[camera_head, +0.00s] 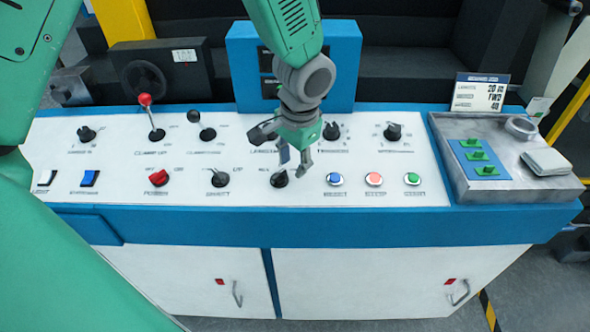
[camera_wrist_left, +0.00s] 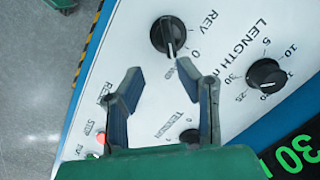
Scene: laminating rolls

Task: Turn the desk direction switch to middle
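The direction switch is a black rotary knob (camera_wrist_left: 168,36) at the top of the left wrist view, with REV and 0 printed to its right. Its white pointer line points down toward a partly hidden label, probably FWD, and not at the 0. In the head view the knob (camera_head: 279,180) sits in the panel's front row, partly behind my left gripper (camera_head: 294,162). In the wrist view my left gripper (camera_wrist_left: 160,72) has its two fingers apart with nothing between them. The fingertips are close to the knob but do not surround it. My right gripper is not in view.
A black length knob (camera_wrist_left: 267,75) is right of the switch. Blue, red and green push buttons (camera_head: 374,179) stand right of it on the white panel (camera_head: 330,196). A dark switch (camera_head: 220,178) stands left. A grey tray (camera_head: 500,192) is at the far right.

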